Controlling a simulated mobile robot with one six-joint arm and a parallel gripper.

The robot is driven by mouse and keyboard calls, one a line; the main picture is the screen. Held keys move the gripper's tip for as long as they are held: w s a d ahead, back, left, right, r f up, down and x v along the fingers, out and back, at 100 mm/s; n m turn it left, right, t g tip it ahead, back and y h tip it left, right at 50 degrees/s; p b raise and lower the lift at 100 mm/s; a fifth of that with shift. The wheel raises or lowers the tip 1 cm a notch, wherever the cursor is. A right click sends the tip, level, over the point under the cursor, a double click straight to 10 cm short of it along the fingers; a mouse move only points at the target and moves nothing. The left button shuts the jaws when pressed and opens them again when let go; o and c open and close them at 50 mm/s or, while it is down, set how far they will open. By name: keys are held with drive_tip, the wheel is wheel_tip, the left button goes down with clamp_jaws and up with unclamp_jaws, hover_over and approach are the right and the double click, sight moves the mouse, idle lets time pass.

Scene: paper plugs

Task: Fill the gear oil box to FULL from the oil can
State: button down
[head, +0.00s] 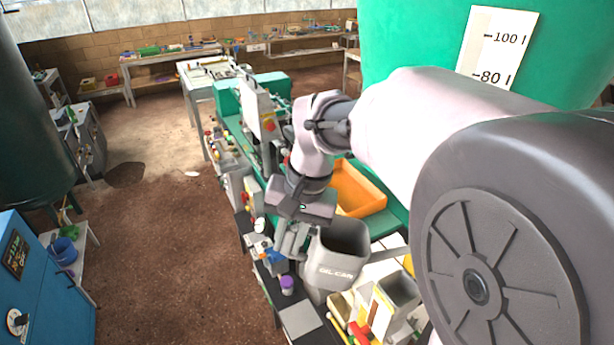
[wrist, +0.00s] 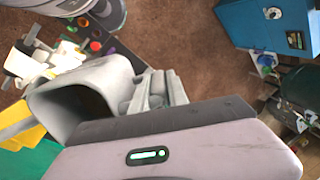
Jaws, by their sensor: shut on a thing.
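The can looks about upright, above the bench front. In the wrist view the can (wrist: 62,112) shows its dark mouth, with the gripper fingers (wrist: 152,92) at its side. I see no oil in the mouth. A grey box with an open top (head: 397,292) and a yellowish front stands to the right of the can; I cannot tell whether it is the gear oil box. No FULL mark is readable.
An orange tray (head: 357,190) lies behind the can on the green machine. A purple-capped jar (head: 287,285) and small coloured parts crowd the bench front. A blue cabinet (head: 40,285) stands at left. The brown floor (head: 165,245) between is mostly clear.

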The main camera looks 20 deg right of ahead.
sight(288, 257)
drive_tip(key=f, duration=0.1)
drive_tip(key=f+g+h, duration=0.1)
drive_tip(key=f, duration=0.1)
drive_tip(key=f+h, duration=0.1)
drive_tip(key=f, duration=0.1)
drive_tip(key=shift+w+a+f, duration=0.1)
drive_tip(key=shift+w+f, duration=0.05)
drive_tip(key=shift+w, duration=0.1)
drive_tip(key=shift+s+r, duration=0.25)
drive_tip(key=shift+r, duration=0.1)
wheel_tip(288, 257, up, 4)
drive_tip(key=p, duration=0.3)
drive_tip(key=shift+w+f+p, duration=0.1)
drive_tip(key=shift+p, duration=0.25)
drive_tip(key=shift+f, duration=0.1)
